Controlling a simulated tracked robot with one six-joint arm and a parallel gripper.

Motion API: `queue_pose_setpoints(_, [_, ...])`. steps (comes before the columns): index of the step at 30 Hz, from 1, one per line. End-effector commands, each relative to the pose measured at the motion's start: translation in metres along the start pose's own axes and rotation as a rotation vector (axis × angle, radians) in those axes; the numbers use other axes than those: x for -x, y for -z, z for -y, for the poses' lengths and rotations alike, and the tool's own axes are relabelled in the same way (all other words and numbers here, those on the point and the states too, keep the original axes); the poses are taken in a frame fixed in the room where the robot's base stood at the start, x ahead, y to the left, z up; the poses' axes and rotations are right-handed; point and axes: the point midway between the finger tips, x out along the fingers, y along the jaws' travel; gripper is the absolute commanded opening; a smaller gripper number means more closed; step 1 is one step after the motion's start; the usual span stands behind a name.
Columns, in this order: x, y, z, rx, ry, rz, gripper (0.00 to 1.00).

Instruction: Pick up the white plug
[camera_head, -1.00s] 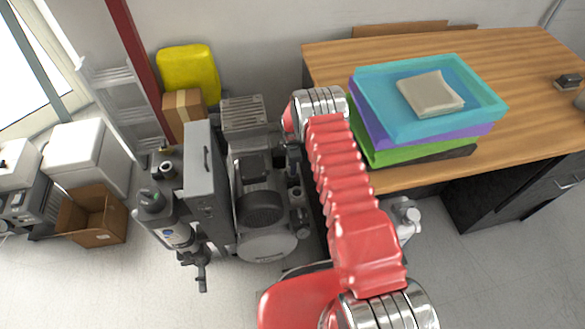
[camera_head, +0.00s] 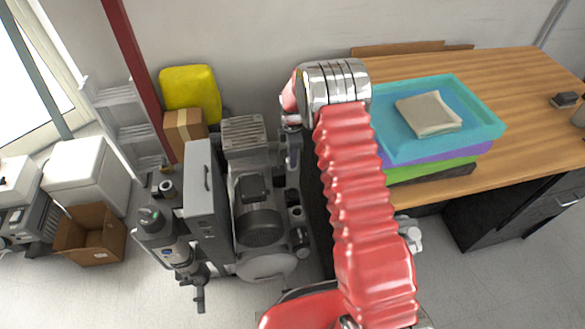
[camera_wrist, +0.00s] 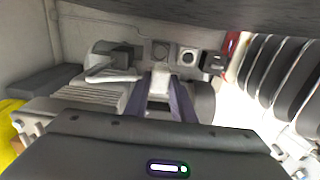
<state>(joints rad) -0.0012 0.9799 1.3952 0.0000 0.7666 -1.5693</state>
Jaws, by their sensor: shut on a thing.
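The white plug (camera_wrist: 159,84) shows as a small pale piece between the fingertips in the wrist view. My gripper (camera_wrist: 161,100) is shut on it, with a dark purple finger on either side. In the head view my gripper (camera_head: 292,150) is small and partly hidden by my red arm, beside the right side of the grey compressor (camera_head: 258,195). I cannot make out the plug in the head view. In the wrist view, a grey panel with round sockets (camera_wrist: 188,56) lies beyond the fingertips.
A wooden desk (camera_head: 520,75) at right holds stacked trays, the top one turquoise (camera_head: 480,125) with a folded cloth (camera_head: 428,114). A grey cabinet (camera_head: 200,190) and an upright device (camera_head: 165,240) stand left of the compressor. An open carton (camera_head: 90,235) lies farther left on the floor.

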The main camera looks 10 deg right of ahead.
Motion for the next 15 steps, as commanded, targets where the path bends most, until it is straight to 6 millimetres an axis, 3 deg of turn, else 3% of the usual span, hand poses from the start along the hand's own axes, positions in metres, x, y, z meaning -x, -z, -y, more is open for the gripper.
queue_pose_setpoints(6, [0.054,0.000,-0.001,0.000,-0.003,0.000,0.00])
queue_pose_setpoints(15, [0.092,0.000,0.000,0.000,-0.001,0.000,0.00])
